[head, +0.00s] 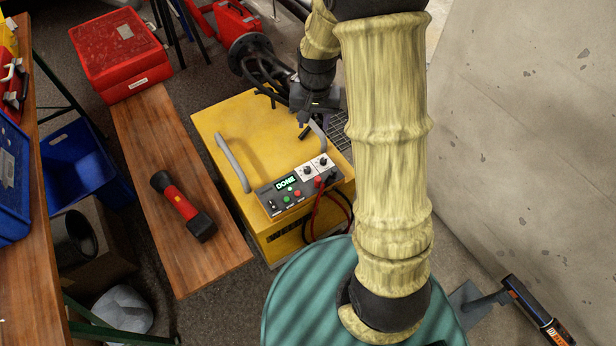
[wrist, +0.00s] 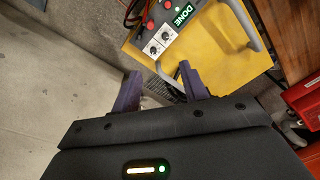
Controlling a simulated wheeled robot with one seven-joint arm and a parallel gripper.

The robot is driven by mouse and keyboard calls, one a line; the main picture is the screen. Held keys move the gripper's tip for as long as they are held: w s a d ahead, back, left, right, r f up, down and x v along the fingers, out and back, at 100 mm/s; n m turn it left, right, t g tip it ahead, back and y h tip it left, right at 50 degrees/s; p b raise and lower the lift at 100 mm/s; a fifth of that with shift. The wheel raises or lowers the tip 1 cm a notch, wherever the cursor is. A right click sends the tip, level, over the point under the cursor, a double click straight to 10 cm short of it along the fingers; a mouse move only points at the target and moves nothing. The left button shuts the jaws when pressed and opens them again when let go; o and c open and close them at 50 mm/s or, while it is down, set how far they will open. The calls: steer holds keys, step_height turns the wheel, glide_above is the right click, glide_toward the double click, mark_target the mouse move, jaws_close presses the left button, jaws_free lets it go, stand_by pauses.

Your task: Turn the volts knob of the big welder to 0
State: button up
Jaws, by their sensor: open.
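The big welder (head: 215,125) is a yellow box with two grey handles. Its sloped control panel (head: 262,195) has a lit green display reading DONE (head: 286,183), red and green buttons and two dark knobs on white plates. One knob (head: 308,170) is nearer the display and the other knob (head: 323,161) is farther right. Both knobs also show in the wrist view, at the near one (wrist: 165,36) and the far one (wrist: 154,49). Their labels and pointer settings are too small to read. My gripper (wrist: 160,88) is open and empty, apart from the knobs, behind the panel.
Red and black cables (head: 322,205) hang from the panel's front. A wooden bench (head: 165,150) with a red flashlight (head: 183,205) stands left of the welder. A teal round top (head: 300,290) is in front. A concrete wall (head: 540,130) rises at right.

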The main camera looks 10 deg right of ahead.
steer(key=m+g+b, duration=0.1)
steer(key=m+b, duration=0.1)
steer(key=b, duration=0.3)
glide_above(307, 169)
step_height(307, 169, down, 13)
steer(key=shift+r, duration=0.15)
step_height(307, 169, down, 17)
steer(key=b, duration=0.2)
steer(key=shift+f+b, duration=0.2)
steer(key=shift+b, duration=0.2)
steer(key=shift+c, duration=0.2)
jaws_close()
